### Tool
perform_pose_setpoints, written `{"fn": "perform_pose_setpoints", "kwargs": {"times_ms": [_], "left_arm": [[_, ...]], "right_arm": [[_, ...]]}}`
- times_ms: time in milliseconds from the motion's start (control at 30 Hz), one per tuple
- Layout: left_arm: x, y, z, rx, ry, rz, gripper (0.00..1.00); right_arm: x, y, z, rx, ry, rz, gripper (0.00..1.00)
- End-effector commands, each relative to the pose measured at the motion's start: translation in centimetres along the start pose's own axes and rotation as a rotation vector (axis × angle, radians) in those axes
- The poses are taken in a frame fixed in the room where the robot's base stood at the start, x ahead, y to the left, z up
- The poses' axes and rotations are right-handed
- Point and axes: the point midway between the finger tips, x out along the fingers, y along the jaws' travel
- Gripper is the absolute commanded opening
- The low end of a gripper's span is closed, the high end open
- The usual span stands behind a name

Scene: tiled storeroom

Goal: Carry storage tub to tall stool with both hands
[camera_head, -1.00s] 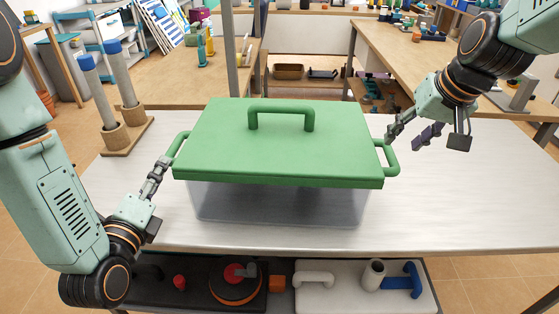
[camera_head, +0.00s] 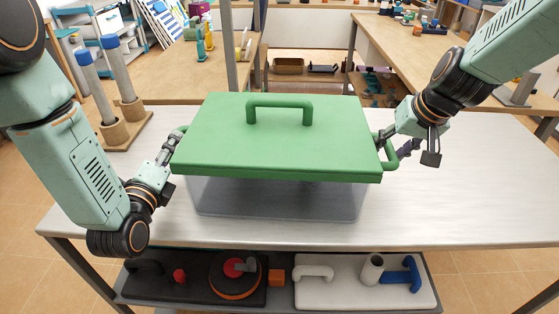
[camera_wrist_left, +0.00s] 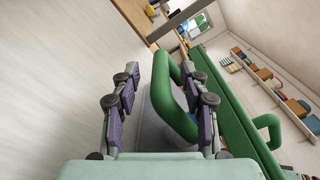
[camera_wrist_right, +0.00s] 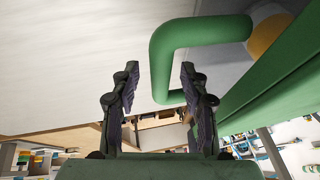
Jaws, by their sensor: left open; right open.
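The storage tub has a green lid (camera_head: 270,140) with a top handle and a clear body (camera_head: 275,200). It stands on the pale table, with a green side handle at each end. My left gripper (camera_head: 172,146) is open at the left handle; in the left wrist view that handle (camera_wrist_left: 165,95) lies near and partly between the open fingers (camera_wrist_left: 160,92). My right gripper (camera_head: 395,143) is open at the right handle (camera_head: 390,155). In the right wrist view the handle (camera_wrist_right: 165,65) reaches in between the open fingers (camera_wrist_right: 157,88). I see no tall stool that I can make out.
The table (camera_head: 460,190) is clear to the right of the tub. A wooden stand with two blue-topped grey posts (camera_head: 122,130) is at the back left. A lower shelf holds a black tray (camera_head: 195,285) and a white tray (camera_head: 330,293). Other workbenches stand behind.

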Motion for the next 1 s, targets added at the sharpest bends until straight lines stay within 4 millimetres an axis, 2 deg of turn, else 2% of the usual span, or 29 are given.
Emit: {"fn": "perform_pose_setpoints", "kwargs": {"times_ms": [133,433,900,1000], "left_arm": [[0.86,-0.02,-0.01,0.001,0.000,0.000,0.45],[0.93,0.00,-0.02,0.000,0.000,0.001,0.44],[0.86,0.12,-0.07,0.000,0.002,0.004,0.04],[0.84,0.16,-0.09,0.000,0.002,0.005,0.00]], "right_arm": [[0.82,-0.01,-0.08,-0.001,0.001,0.001,0.45],[0.88,-0.01,-0.09,-0.001,0.001,0.001,0.44],[0.87,0.00,-0.08,-0.001,0.001,0.001,0.04],[0.88,0.01,-0.09,0.000,0.002,0.001,0.00]]}}
